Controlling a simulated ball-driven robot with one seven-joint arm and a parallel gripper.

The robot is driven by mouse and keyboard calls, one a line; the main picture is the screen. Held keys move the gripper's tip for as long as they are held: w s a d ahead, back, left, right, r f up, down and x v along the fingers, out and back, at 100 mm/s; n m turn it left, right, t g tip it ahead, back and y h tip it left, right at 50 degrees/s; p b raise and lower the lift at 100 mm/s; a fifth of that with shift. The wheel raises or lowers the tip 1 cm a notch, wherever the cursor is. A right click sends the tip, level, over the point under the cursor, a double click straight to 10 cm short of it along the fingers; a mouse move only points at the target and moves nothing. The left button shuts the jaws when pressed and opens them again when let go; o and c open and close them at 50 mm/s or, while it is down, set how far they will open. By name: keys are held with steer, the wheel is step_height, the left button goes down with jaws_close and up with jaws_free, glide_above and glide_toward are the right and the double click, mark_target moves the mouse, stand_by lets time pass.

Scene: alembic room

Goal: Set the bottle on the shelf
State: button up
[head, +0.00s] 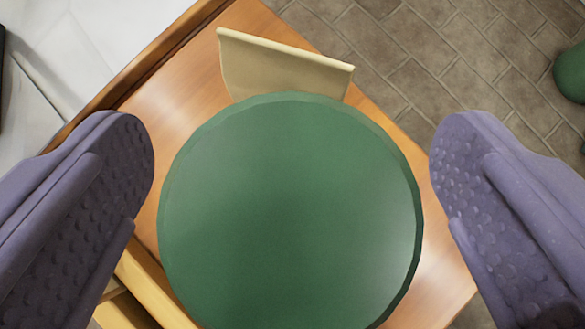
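My gripper (292,168) is open, with one purple padded finger at the left and one at the right. Between the fingers is a large round green thing (290,210), seen from above, with a flat top and a bevelled rim. Gaps show between it and both fingers in the picture. I cannot tell whether it is the bottle seen end-on; its sides are hidden. It appears over an orange-brown wooden surface (190,85). No shelf can be made out for sure.
A cream curved panel (280,68) stands just behind the green thing. A wooden edge (150,60) borders a pale surface (70,50) at upper left. Grey-brown floor tiles (440,55) lie at upper right. Another green rounded thing (572,74) is at the right edge.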

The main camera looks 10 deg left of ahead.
jaws_close()
steer(key=shift+r, duration=0.1)
